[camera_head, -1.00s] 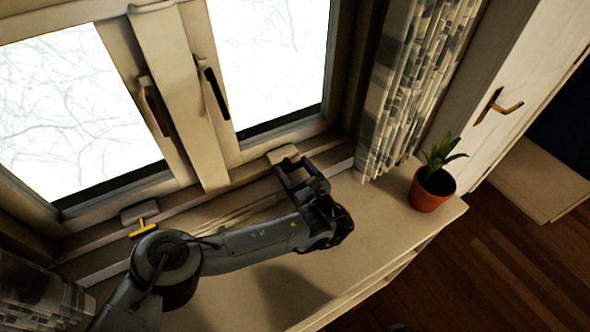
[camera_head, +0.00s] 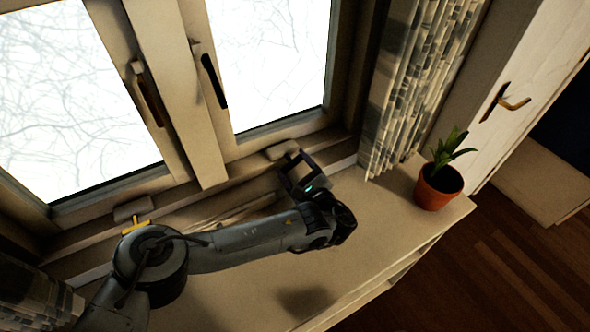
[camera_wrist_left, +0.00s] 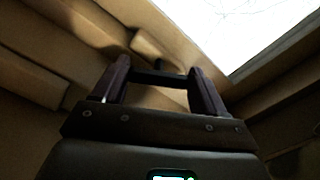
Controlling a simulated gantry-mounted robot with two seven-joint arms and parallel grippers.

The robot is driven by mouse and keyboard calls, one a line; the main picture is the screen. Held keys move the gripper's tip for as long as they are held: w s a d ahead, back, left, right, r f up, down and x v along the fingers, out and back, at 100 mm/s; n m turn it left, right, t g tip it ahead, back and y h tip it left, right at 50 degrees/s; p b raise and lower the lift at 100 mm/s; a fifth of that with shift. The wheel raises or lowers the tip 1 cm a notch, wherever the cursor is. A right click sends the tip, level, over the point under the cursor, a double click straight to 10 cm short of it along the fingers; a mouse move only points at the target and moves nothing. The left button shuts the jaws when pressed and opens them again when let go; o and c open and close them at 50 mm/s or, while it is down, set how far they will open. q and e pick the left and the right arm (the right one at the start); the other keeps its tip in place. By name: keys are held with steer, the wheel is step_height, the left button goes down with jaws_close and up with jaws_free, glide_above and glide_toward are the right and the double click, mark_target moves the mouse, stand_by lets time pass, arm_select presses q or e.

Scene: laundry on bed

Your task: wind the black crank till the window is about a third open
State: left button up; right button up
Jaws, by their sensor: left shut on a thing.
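My left gripper (camera_head: 291,162) is at the sill below the right-hand window sash (camera_head: 268,60). It also shows in the left wrist view (camera_wrist_left: 159,68), where its two fingers are on either side of a dark bar, the black crank (camera_wrist_left: 157,77). The gripper is shut on this crank. A pale crank housing (camera_head: 283,150) sits on the frame just behind the fingers. In the head view the crank is mostly hidden by the gripper. I cannot tell how far the sash stands open. My right gripper is not in view.
A yellow crank (camera_head: 136,223) sits under the left sash (camera_head: 75,95), close to my left arm. A potted plant (camera_head: 438,187) stands at the right end of the sill board (camera_head: 375,215). A patterned curtain (camera_head: 415,85) hangs right of the window.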

arm_select(q)
steer(key=shift+n, duration=0.6)
steer(key=o, duration=1.1)
steer(key=shift+c, duration=0.2)
steer(key=shift+f, duration=0.1)
